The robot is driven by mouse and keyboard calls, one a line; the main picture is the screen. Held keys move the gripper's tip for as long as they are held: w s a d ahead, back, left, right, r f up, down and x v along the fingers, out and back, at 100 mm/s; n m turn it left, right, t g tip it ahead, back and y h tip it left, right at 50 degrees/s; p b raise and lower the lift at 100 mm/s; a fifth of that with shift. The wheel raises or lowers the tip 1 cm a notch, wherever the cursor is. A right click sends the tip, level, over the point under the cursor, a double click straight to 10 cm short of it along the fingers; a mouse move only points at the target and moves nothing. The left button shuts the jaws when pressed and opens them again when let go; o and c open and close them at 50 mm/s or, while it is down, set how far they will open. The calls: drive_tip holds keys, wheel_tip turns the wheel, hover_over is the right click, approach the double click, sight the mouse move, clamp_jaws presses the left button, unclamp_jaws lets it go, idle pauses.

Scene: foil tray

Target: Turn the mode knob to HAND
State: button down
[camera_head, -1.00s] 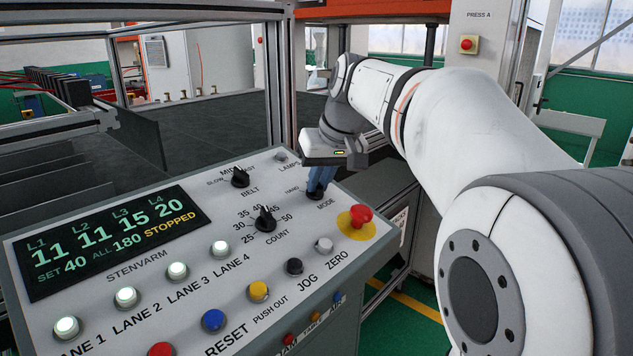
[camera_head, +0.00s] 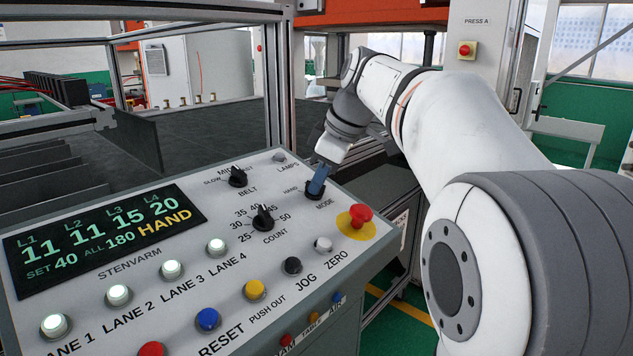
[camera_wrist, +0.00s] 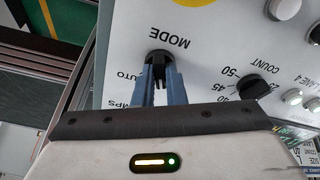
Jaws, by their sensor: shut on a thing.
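The mode knob (camera_head: 315,193) is a black knob at the panel's upper right, above the printed word MODE. My gripper (camera_head: 318,184) is on it from above, its blue fingers shut on the knob. In the wrist view the blue fingers (camera_wrist: 159,80) sit on both sides of the black mode knob (camera_wrist: 158,58), beside the word AUTO. The fingers partly hide the knob, and I cannot make out its pointer. The display (camera_head: 105,232) reads HAND in yellow, with lane numbers 11, 11, 15 and 20.
A red emergency button (camera_head: 360,215) on a yellow disc is close to the right of the knob. The count knob (camera_head: 262,217) and belt knob (camera_head: 238,177) are to its left. Lit lane buttons and coloured push buttons line the panel's front.

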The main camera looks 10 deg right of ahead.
drive_tip(key=shift+n, duration=1)
drive_tip(key=shift+g, duration=0.3)
drive_tip(key=c, duration=1.5)
unclamp_jaws()
drive_tip(key=shift+a, duration=0.1)
drive_tip(key=v, duration=0.7)
drive_tip(key=shift+s+r, duration=0.2)
drive_tip(key=shift+r, duration=0.15)
